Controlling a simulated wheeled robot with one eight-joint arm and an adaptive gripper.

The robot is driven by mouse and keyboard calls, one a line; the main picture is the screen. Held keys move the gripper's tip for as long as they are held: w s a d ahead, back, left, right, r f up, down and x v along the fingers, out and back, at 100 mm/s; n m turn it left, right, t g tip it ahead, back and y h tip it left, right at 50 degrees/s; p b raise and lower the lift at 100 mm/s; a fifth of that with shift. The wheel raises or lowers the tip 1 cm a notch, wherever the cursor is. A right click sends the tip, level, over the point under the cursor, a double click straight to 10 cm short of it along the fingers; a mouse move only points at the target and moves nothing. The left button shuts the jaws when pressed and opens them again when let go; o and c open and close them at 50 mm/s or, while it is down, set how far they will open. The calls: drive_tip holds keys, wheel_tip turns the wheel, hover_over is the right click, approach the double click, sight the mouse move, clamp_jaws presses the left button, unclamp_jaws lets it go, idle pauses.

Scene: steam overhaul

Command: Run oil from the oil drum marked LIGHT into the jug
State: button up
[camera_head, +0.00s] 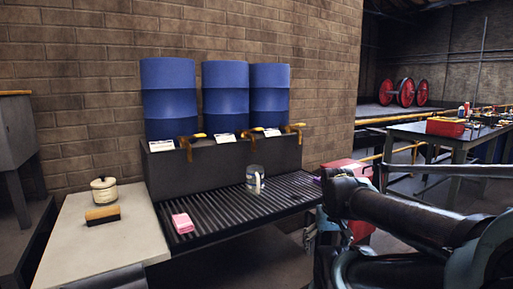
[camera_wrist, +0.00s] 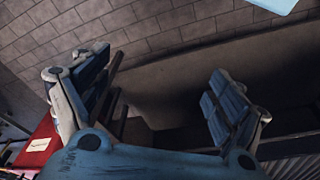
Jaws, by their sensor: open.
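Three blue oil drums (camera_head: 169,98) (camera_head: 225,97) (camera_head: 269,95) stand in a row on a dark ledge against the brick wall. Each has a brass-coloured tap at its lower front and a white card beside it; the card writing is too small to read, so I cannot tell which is LIGHT. The grey jug (camera_head: 252,180) stands upright on the slatted grate below the right-hand drums, with a pale handle or mark toward the front. My gripper (camera_wrist: 158,75) is open and empty, its two pads spread apart in the wrist view. In the head view my arm mostly hides it, right of the grate.
A pink cloth (camera_head: 182,223) lies on the grate's front left. A lidded pot (camera_head: 104,190) and a brush (camera_head: 102,215) sit on the pale bench (camera_head: 65,245). A red cabinet (camera_head: 345,168) stands right of the grate. A cluttered worktable (camera_head: 445,134) is farther right.

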idle(0.3)
drive_tip(key=shift+r, duration=0.1)
drive_tip(key=c, duration=0.4)
drive_tip(key=shift+w+a+r, duration=0.15)
drive_tip(key=shift+a+r, duration=0.05)
drive_tip(key=shift+r, duration=0.85)
drive_tip(key=c, duration=0.9)
drive_tip(key=shift+n+t+y, duration=0.3)
drive_tip(key=shift+n+t, duration=0.1)
drive_tip(key=w+r, duration=0.2)
drive_tip(key=w+a+r, duration=0.1)
drive_tip(key=w+r, duration=0.1)
drive_tip(key=shift+r, duration=0.1)
clamp_jaws()
drive_tip(key=w+a+r+n+t+y, duration=0.1)
drive_tip(key=w+a+r, duration=0.5)
drive_tip(key=w+r, duration=0.6)
drive_tip(key=w+a+r+n+t+y, duration=0.2)
drive_tip(key=w+a+r, duration=0.4)
drive_tip(key=w+r, duration=0.6)
drive_tip(key=w+a+r+n+t+y, duration=0.1)
drive_tip(key=w+a+r, duration=0.4)
drive_tip(key=w+r, duration=0.8)
drive_tip(key=w+n, duration=0.1)
drive_tip(key=w, duration=0.3)
drive_tip(key=shift+w+a+n, duration=0.35)
drive_tip(key=shift+a+n, duration=0.05)
